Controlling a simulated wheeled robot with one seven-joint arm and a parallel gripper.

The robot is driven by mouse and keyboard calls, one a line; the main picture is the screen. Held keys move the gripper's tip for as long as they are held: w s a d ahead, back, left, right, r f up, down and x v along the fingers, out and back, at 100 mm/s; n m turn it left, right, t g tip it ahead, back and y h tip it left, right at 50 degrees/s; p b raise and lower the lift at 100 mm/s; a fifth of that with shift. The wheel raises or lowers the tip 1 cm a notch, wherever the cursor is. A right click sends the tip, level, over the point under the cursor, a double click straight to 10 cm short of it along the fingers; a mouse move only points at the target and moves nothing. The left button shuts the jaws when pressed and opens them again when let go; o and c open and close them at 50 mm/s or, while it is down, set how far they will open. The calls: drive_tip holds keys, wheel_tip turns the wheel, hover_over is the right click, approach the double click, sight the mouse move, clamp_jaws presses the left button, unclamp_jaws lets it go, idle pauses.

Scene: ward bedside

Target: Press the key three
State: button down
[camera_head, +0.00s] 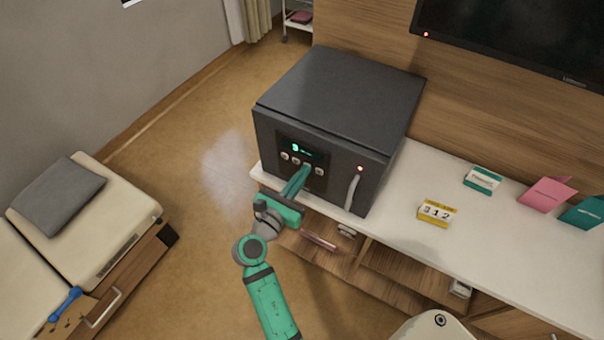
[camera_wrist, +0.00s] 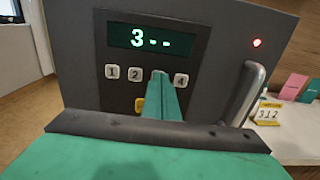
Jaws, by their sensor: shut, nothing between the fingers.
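The safe (camera_head: 340,100) is a dark box standing on the white counter, its door shut. Its panel shows keys 1 (camera_wrist: 112,72), 2 (camera_wrist: 136,75) and 4 (camera_wrist: 181,80) in a row, with a yellow key (camera_wrist: 139,104) below. The display (camera_wrist: 150,39) reads "3 - -" in green. My gripper (camera_wrist: 162,78) is shut and empty, its fingertips at the spot between keys 2 and 4. Key three is hidden behind the fingertips; contact cannot be told for sure. My gripper also shows in the head view (camera_head: 304,172), reaching the panel.
A grey handle (camera_wrist: 242,95) and a red light (camera_wrist: 256,43) are on the door, right of the keys. On the white counter (camera_head: 470,230) stand a yellow "312" block (camera_head: 437,213), a teal box (camera_head: 482,180) and pink and teal cards. A bed (camera_head: 120,215) is at left.

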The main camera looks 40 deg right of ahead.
drive_tip(key=v, duration=1.3)
drive_tip(key=shift+a, duration=0.4)
drive_tip(key=shift+s+f, duration=0.1)
idle(1.0)
idle(0.5)
